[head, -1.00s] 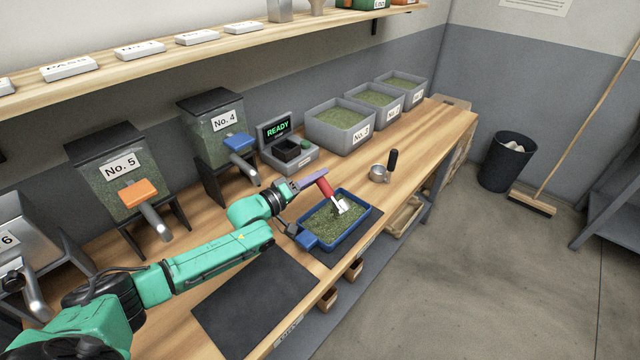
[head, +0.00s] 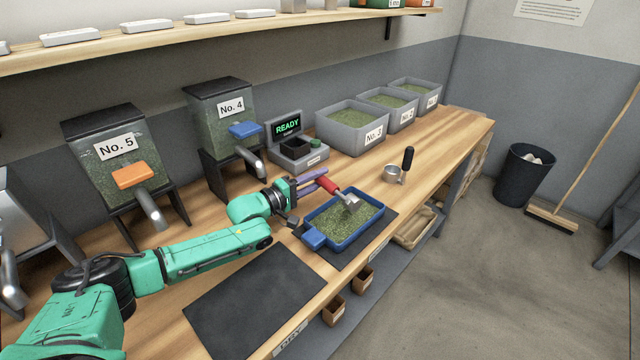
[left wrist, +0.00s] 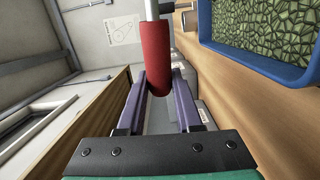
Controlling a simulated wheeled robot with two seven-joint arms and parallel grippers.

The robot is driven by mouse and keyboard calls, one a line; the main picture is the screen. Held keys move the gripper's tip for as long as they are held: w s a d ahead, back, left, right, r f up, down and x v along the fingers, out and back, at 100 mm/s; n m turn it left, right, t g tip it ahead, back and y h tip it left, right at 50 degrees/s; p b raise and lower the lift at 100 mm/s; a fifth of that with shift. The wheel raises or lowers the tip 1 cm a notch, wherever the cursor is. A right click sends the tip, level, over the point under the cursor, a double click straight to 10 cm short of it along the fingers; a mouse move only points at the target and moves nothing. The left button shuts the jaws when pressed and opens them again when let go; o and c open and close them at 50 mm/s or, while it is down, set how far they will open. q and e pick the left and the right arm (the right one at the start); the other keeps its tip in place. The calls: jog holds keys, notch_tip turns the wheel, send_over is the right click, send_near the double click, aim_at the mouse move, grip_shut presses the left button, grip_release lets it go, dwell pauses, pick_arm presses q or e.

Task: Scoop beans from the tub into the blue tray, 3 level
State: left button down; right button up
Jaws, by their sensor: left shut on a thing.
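My left gripper (head: 317,182) is shut on the red handle of a scoop (head: 328,185). In the left wrist view the red handle (left wrist: 156,58) stands between the two purple fingers (left wrist: 162,103). The scoop's metal head is over the blue tray (head: 344,238), tilted down; I cannot tell whether it touches the beans. The tray holds a layer of green beans, and its edge also shows in the left wrist view (left wrist: 262,68). Grey tubs of green beans stand at the back right: No. 3 (head: 372,139), No. 2 (head: 407,117) and another behind. My right gripper is out of view.
A metal cup with a black handle (head: 392,175) stands right of the tray. A scale reading READY (head: 298,157) is behind it. Dispensers No. 4 (head: 222,125) and No. 5 (head: 118,158) stand left. A dark mat (head: 255,302) lies clear in front.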

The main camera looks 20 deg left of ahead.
pick_arm(q)
jog(key=shift+w+a+f+n+b, duration=0.1)
jog(key=shift+a+f+n+b, duration=0.1)
jog(key=shift+f+n+b, duration=0.3)
jog(key=shift+w+a+f+n+b, duration=0.1)
jog(key=shift+a+f+n+b, duration=0.05)
jog(key=shift+f+n+b, duration=0.4)
jog(key=f+n+b, duration=0.2)
jog(key=n, duration=0.1)
jog(key=shift+w+a+f+b, duration=0.1)
jog(key=shift+a+f+b, duration=0.1)
jog(key=shift+f+b, duration=0.1)
jog(key=shift+f+n+b, duration=0.25)
jog(key=shift+n+b, duration=0.05)
jog(key=shift+n, duration=0.35)
jog(key=shift+r, duration=0.1)
notch_tip(320, 180, up, 3)
jog(key=p, duration=0.3)
